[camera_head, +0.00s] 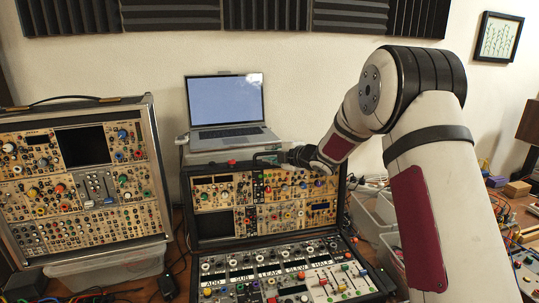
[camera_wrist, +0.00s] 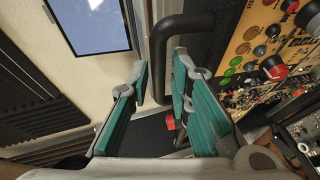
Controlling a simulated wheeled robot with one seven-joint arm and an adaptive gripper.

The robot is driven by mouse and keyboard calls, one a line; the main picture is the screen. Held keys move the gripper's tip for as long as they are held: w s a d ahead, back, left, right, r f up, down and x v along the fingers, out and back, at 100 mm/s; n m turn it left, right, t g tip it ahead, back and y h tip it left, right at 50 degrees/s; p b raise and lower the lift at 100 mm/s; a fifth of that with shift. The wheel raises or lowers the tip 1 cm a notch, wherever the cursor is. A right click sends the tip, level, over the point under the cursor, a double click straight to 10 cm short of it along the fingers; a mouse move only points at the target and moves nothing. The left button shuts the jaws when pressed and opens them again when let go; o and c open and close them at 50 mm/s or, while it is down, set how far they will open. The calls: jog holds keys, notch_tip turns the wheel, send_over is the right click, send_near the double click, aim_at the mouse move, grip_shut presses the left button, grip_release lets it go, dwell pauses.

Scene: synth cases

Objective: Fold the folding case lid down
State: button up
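The folding case stands open in the head view, with its lid (camera_head: 222,190) upright at the back and its base (camera_head: 290,276) of modules flat in front. A black handle (camera_head: 268,154) sits at the lid's top edge. My gripper (camera_head: 285,157) is at that edge, beside the handle. In the wrist view, the teal-padded fingers of my gripper (camera_wrist: 160,75) are apart. The black bar of the handle (camera_wrist: 190,28) shows in and beyond the gap between them; I cannot tell whether they touch it. The lid's knobbed panel (camera_wrist: 245,50) is at the right.
A laptop (camera_head: 225,100) stands behind the lid. A second case (camera_head: 85,185) is propped up at the left on a clear bin (camera_head: 110,268). Bins (camera_head: 372,215) and small parts lie at the right, partly behind my arm. Cables lie on the table at the left.

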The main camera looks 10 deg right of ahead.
jog(key=shift+w+a+f, duration=0.2)
jog(key=shift+w+a, duration=0.1)
jog(key=shift+w, duration=0.35)
grip_shut()
jog(key=shift+s+b, duration=0.1)
jog(key=shift+b, duration=0.2)
